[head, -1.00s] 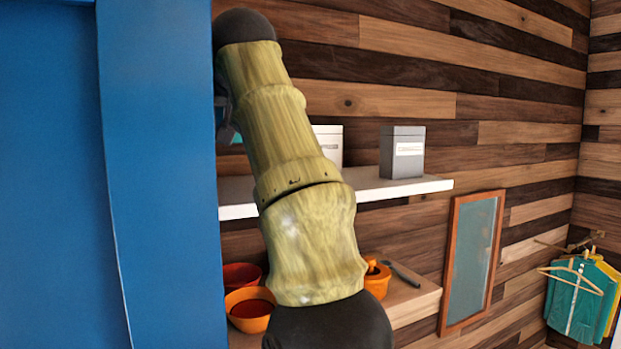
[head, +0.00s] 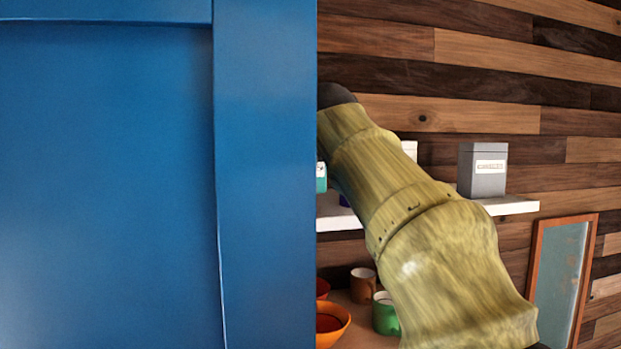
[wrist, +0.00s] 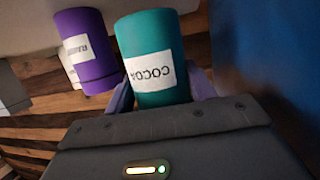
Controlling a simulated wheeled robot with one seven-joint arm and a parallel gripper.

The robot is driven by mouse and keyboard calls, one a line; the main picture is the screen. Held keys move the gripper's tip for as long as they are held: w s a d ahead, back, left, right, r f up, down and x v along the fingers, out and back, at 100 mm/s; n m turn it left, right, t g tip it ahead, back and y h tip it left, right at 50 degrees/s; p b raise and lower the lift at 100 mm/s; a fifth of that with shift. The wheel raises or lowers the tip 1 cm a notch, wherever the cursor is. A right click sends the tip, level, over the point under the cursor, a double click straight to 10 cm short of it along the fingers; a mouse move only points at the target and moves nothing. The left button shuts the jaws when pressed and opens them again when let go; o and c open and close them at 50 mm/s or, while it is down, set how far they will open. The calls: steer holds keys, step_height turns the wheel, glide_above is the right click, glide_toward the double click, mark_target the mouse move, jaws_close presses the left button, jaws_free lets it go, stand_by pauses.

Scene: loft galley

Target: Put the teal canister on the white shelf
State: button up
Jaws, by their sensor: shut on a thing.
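The teal canister (wrist: 158,58), with a white COCOA label upside down in the wrist view, sits between the fingers of my gripper (wrist: 162,92), which is shut on it. In the head view, a sliver of teal canister (head: 321,178) shows at the edge of the blue panel; my gripper is hidden there. The white shelf (head: 512,206) runs along the wood wall, partly behind my arm. In the wrist view a pale surface, likely the shelf (wrist: 40,22), lies at the top by the canister's far end. I cannot tell whether they touch.
A purple canister (wrist: 87,50) stands close beside the teal one. A grey canister (head: 482,170) and a white one (head: 409,150) are on the shelf. A large blue panel (head: 110,180) fills the left. Bowls (head: 331,325) and mugs (head: 386,314) stand below the shelf.

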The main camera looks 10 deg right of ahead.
stand_by(0.3)
steer(key=shift+f, duration=1.8)
steer(key=shift+f, duration=0.15)
steer(key=o, duration=1.1)
steer(key=shift+w, duration=0.1)
